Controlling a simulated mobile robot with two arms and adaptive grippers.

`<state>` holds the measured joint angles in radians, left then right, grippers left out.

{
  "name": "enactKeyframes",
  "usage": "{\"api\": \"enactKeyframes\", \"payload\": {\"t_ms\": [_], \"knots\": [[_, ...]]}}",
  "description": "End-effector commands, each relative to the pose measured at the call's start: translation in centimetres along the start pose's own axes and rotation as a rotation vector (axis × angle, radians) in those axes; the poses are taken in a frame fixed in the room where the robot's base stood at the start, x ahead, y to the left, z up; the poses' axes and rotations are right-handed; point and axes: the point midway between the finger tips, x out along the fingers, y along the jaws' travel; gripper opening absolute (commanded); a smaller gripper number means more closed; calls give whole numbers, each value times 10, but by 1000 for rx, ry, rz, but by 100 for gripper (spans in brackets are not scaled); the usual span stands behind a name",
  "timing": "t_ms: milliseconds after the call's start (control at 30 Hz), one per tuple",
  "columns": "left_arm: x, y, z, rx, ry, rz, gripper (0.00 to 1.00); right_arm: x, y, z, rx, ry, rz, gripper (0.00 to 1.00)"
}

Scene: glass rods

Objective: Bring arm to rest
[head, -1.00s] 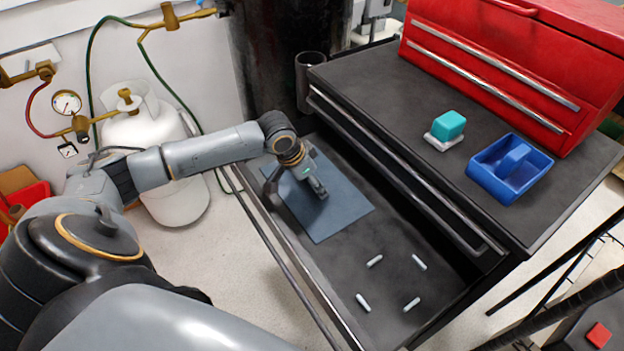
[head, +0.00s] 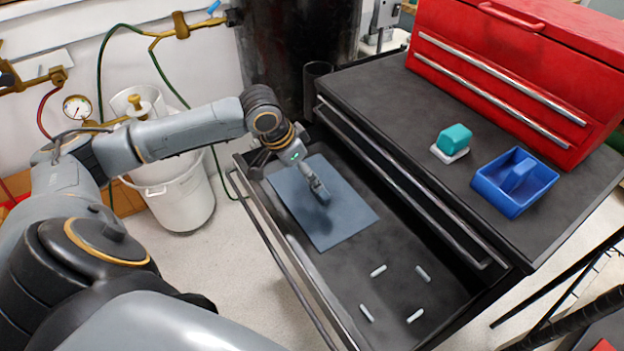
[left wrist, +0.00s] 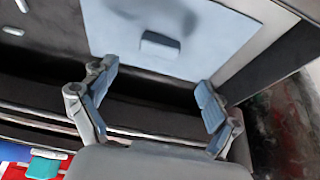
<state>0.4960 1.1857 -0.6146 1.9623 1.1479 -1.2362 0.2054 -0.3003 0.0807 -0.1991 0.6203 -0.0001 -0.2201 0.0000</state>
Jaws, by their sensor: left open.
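My left gripper (head: 317,186) hangs over the blue-grey mat (head: 350,210) in the open drawer. In the left wrist view its two fingers (left wrist: 152,92) are spread apart with nothing between them. A small blue-grey block (left wrist: 160,46) shows over the mat beyond the fingertips; whether it rests flat there is hard to tell. In the head view the block cannot be told apart from the fingers. My left arm reaches in from the left, bent at the elbow. My right gripper is not in view.
Several pale glass rods (head: 379,270) lie apart in the drawer's near end. On the cabinet top are a teal block on a white base (head: 454,139), a blue tray (head: 508,205) and a red toolbox (head: 500,60). A dark cylinder (head: 316,82) stands behind the drawer.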

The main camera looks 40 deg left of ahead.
Motion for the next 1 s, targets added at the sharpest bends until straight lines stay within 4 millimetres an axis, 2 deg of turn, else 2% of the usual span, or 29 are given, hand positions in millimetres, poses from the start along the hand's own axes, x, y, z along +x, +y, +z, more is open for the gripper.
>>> {"api": "enactKeyframes", "payload": {"t_ms": [100,200,767,867,1000], "knots": [[-15,0,0,0,1,-1,88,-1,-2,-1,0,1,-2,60],[-21,0,0,1,-1,0,88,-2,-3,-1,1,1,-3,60],[-22,0,0,0,0,0,88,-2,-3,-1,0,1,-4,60],[-30,0,-4,0,1,0,88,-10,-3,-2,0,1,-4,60],[-54,0,-13,0,1,0,88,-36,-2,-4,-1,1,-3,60]]}}
